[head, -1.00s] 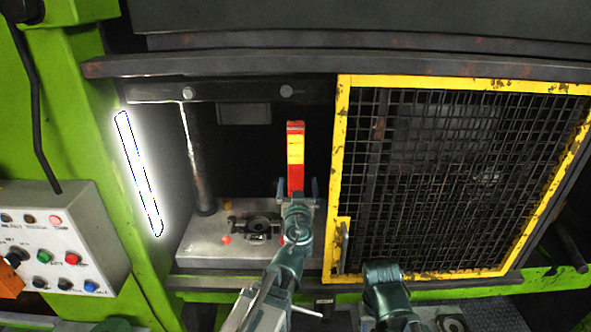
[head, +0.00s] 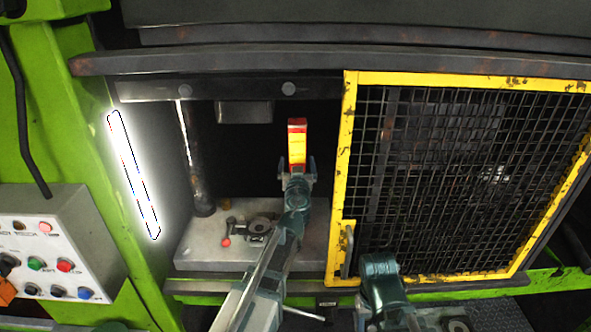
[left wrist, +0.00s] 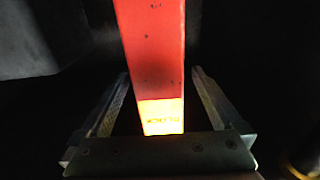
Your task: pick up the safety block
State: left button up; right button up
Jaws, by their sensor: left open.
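The safety block (head: 297,141) is an upright bar with red and yellow bands, standing inside the press opening left of the mesh guard. Its lower part is hidden behind my left arm in the head view. My left gripper (head: 297,167) is open, with one finger on each side of the block. In the left wrist view the block (left wrist: 153,60) shows red with a yellow band bearing dark lettering, between the open fingers of the left gripper (left wrist: 160,105). Gaps show beside it, so the fingers look apart from it.
The yellow-framed mesh guard (head: 347,180) stands close right of my left arm. A dark round post (head: 197,160) rises at the opening's left. A small dark fixture (head: 258,228) sits on the grey bed (head: 200,245). A control box (head: 50,235) is at far left.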

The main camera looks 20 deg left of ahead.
pick_arm(q)
jog(key=shift+w+a, duration=0.1)
jog(key=shift+w, duration=0.5)
jog(key=shift+s, duration=0.15)
jog(key=shift+c, duration=0.6)
grip_shut()
